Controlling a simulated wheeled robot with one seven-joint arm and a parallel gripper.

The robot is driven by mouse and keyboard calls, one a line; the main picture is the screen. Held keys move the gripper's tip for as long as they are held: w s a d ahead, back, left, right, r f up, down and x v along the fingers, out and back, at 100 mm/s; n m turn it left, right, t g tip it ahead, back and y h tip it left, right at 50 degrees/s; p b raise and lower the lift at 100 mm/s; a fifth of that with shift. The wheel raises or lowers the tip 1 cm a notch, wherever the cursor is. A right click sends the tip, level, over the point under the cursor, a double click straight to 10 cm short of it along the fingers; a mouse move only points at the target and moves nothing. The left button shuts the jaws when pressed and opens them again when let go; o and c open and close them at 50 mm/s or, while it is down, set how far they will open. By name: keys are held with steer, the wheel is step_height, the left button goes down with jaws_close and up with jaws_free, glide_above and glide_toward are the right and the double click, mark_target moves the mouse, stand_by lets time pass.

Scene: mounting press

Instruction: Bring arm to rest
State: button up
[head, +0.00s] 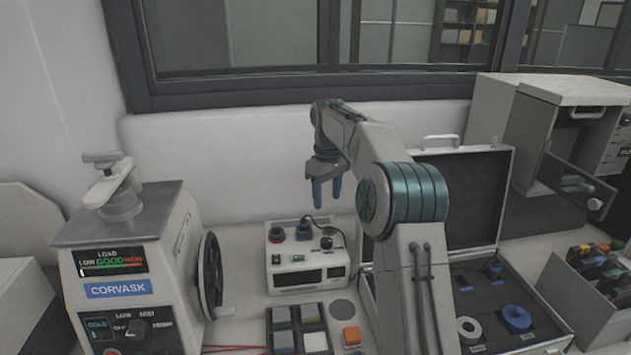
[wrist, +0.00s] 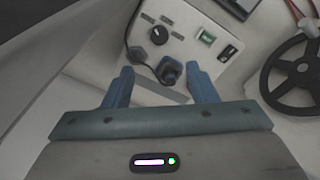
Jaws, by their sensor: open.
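My gripper (head: 327,192) hangs from the raised arm near the middle of the head view, fingers pointing down. Its two blue fingers are apart with nothing between them. In the head view it is above and behind a white control box (head: 308,279) with knobs and a display. In the wrist view my gripper (wrist: 160,85) shows both blue fingers spread, with the control box (wrist: 192,22) beyond them. A dark knob or plug on the box appears between the fingertips, but I cannot tell that anything touches it.
The CORVASK press (head: 133,270) with a black handwheel (head: 209,275) stands at left. An open case (head: 520,285) with foam inserts lies at right, beside a bin of coloured items (head: 600,275) and a cabinet (head: 570,125) with an open door. A tray (head: 299,330) and orange block (head: 351,336) sit in front.

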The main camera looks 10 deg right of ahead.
steer(key=s+a+r+m+t, duration=0.1)
steer(key=s+r+m, duration=0.15)
steer(key=s, duration=0.75)
steer(key=s+r+m+t, duration=0.1)
steer(key=s+r, duration=0.2)
steer(key=s, duration=0.6)
steer(key=s+f+m, duration=0.1)
steer(key=s+f, duration=0.3)
steer(key=s, duration=0.6)
steer(key=s+f+m+t, duration=0.1)
steer(key=s+f+m, duration=0.1)
steer(key=s, duration=0.8)
steer(key=shift+d+f, duration=0.45)
steer(key=shift+f, duration=0.4)
